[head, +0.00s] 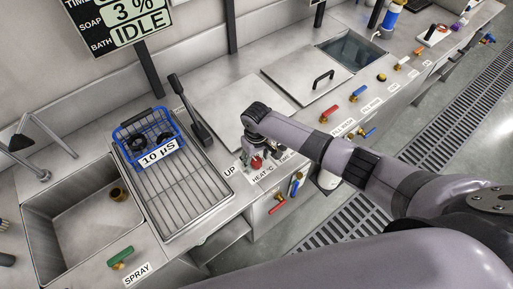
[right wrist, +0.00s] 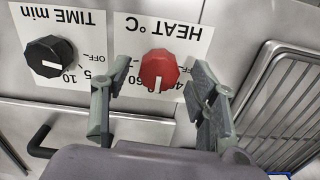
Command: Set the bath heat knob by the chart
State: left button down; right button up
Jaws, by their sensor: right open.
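The red heat knob (right wrist: 159,68) sits on a white plate lettered "HEAT °C" (right wrist: 165,28), upside down in the right wrist view. Its white pointer mark faces the bottom of the picture. Scale figures beside it are partly hidden; "60" shows to its left. My right gripper (right wrist: 160,80) is open, one finger on each side of the knob; contact is not clear. In the head view the right gripper (head: 257,160) is over the heat panel beside the rack. The display (head: 120,18) reads "SOAP 3 %" and "BATH IDLE". No chart is recognisable. My left gripper is not in view.
The black time knob (right wrist: 47,56) is close beside the heat knob. A wire rack (head: 190,195) holds a blue basket (head: 150,135) marked "10 µS". A sink (head: 75,225) is at left, a lid (head: 312,80) at right.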

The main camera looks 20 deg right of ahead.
aim_at(256, 161)
notch_tip(256, 161, up, 10)
dwell(0.3)
jog(key=shift+f, duration=0.1)
dwell(0.3)
jog(key=s+a+t+y, duration=0.2)
jog(key=s+a, duration=0.1)
jog(key=s, duration=1.3)
jog(key=s+d+r+m+t+h, duration=0.1)
jog(key=s+d+r+t+h, duration=0.15)
jog(key=s+d, duration=0.6)
notch_tip(256, 161, down, 30)
jog(key=s+g+b, duration=0.1)
jog(key=g+b, duration=0.1)
jog(key=b, duration=0.3)
jog(key=s+d+f+b, duration=0.1)
jog(key=s+f+b, duration=0.1)
jog(key=s+f, duration=0.6)
jog(key=s+d+f+g+b, duration=0.1)
jog(key=s+d+f+b, duration=0.1)
jog(key=s+f, duration=0.7)
notch_tip(256, 161, down, 5)
jog(key=shift+s+b, duration=0.3)
jog(key=shift+b, duration=0.25)
